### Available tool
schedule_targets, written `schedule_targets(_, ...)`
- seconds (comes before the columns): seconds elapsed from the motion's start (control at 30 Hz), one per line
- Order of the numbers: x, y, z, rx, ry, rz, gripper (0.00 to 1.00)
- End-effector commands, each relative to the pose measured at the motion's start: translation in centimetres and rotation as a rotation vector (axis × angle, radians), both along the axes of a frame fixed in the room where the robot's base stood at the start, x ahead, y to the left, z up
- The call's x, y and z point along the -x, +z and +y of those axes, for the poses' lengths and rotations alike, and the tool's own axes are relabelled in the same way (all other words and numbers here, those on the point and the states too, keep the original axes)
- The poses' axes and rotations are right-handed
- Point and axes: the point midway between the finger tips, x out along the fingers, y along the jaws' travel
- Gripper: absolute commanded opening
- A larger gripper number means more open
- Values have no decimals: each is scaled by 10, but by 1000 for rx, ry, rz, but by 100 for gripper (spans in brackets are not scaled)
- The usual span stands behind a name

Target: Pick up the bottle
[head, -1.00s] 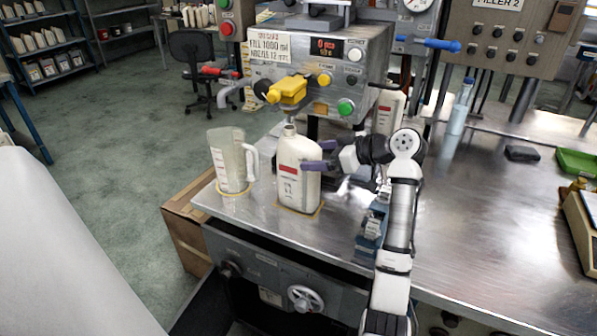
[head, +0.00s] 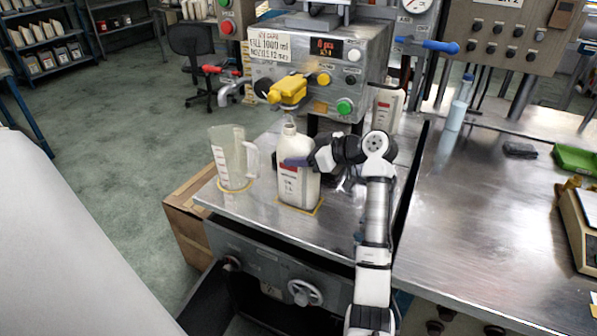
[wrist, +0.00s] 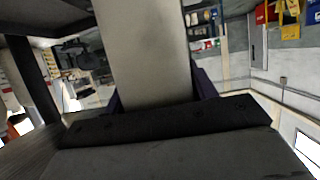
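The white bottle (head: 297,184) with a red-and-white label stands upright on a yellow-edged spot of the steel bench, below the filling machine. My gripper (head: 297,161) reaches it from the right, with a purple finger across its upper body. In the wrist view the bottle (wrist: 145,50) fills the space between the two purple fingers, one on each side. The fingers lie close along its sides; I cannot tell whether they press on it. The far finger is hidden behind the bottle in the head view.
A clear measuring jug (head: 231,160) stands just left of the bottle. The filler's yellow handle (head: 288,90) and nozzle hang close above the bottle. Another white bottle (head: 388,108) stands behind my arm. The right bench (head: 480,210) has free room.

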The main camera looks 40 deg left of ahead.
Motion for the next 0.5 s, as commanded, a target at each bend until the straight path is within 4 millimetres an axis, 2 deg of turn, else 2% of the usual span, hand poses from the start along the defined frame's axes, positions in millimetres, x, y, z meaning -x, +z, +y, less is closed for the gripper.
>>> schedule_targets(0.03, 0, 0, 0, 0, 0, 0, 43)
schedule_targets(0.2, 0, 1, 0, -1, 0, -1, 22)
schedule_targets(0.5, 0, 1, 0, -1, -1, -1, 22)
